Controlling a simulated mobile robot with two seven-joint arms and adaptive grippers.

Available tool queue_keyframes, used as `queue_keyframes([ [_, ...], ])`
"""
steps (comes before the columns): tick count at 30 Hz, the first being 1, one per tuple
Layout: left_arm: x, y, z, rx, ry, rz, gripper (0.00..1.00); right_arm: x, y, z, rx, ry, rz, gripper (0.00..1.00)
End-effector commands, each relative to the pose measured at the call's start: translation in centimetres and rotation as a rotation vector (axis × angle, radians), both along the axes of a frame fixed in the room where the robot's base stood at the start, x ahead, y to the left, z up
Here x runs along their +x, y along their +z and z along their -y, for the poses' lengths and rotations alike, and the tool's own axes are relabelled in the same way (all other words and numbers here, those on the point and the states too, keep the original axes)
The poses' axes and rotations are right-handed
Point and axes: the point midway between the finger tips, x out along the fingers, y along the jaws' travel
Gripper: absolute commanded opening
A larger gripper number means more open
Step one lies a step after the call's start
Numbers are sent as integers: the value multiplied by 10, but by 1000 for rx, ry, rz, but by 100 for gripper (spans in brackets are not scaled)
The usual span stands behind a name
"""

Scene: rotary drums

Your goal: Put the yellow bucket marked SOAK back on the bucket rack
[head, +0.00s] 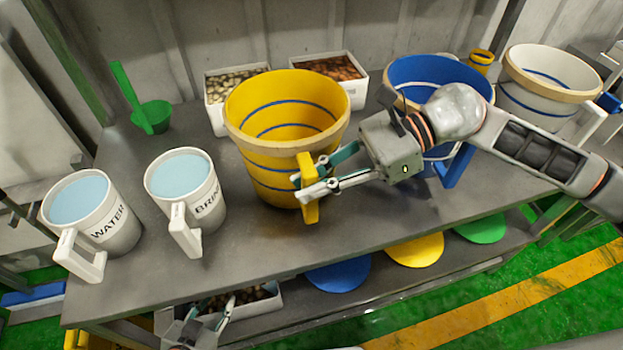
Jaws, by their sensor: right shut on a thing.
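A yellow bucket (262,150) with blue stripes and a tan band near its rim stands on the grey top shelf (330,255); no SOAK marking is readable from here. Its yellow handle (308,190) faces the front. My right gripper (306,184) is shut on this handle, its arm coming in from the right. I cannot tell whether the bucket touches the shelf. My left gripper (213,308) is low at the bottom left, its fingers apart and empty, in front of a box on the lower level. I cannot tell which part is the bucket rack.
White jugs marked WATER (112,230) and BRINE (208,205) stand left. Behind are a green scoop (150,115) and two filled boxes (218,118) (357,92). A blue bucket (400,72) and white bucket (545,98) stand right. Blue, yellow and green discs (415,250) lie below.

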Motion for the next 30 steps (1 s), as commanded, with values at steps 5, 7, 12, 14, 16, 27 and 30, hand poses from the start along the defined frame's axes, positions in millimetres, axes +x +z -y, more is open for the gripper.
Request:
queue_keyframes([
  [5, -1, -3, 0, 0, 1, -3, 33, 0, -1, 0, 2, 0, 4, 0],
  [7, -2, -5, 0, -1, 1, -4, 33, 0, -2, 0, 2, 0, 4, 0],
  [12, -3, -8, 0, -1, 1, -8, 33, 0, -5, 0, 2, 0, 4, 0],
  [14, -3, -9, 0, -1, 1, -10, 33, 0, -6, 0, 2, 0, 4, 0],
  [16, -4, -10, 0, 0, 1, -11, 33, 0, -7, 0, 3, 0, 4, 0],
  [27, -5, -12, 0, 0, 1, -14, 33, 0, -8, 0, 2, 0, 4, 34],
  [30, -5, -12, -1, 0, 1, -14, 33, 0, -10, 0, -1, -1, -2, 34],
])
